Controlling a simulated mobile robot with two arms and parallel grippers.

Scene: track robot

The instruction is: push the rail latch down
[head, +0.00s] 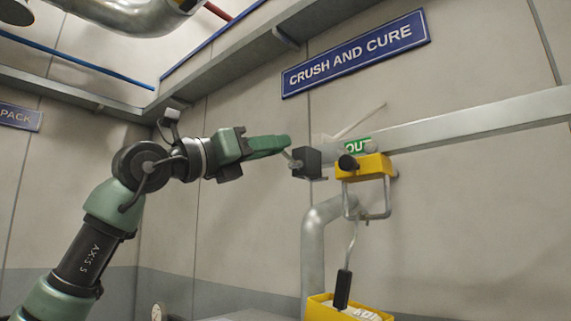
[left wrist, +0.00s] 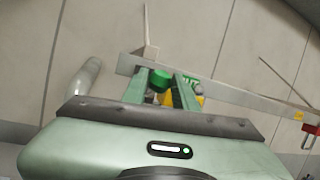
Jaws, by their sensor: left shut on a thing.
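My left gripper (head: 272,146) reaches in from the left at the rail's near end, and its fingers also show in the left wrist view (left wrist: 160,90). It is shut on a rounded green grip (left wrist: 160,78), seen between the fingers. In the head view the grip blends with the green fingers. A short lever at the fingertips leads to a dark block (head: 307,162) by the end of the rail (head: 470,121); this looks like the rail latch. The fingers hide part of the lever. My right gripper is not in view.
A yellow carriage (head: 364,167) with a black knob hangs by the rail, near a green OUT sign (head: 355,146). Below it a hook with a black handle (head: 343,289) holds a yellow crate (head: 318,309). A grey pipe (head: 312,245) stands behind. A thin rod (head: 362,119) slants up.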

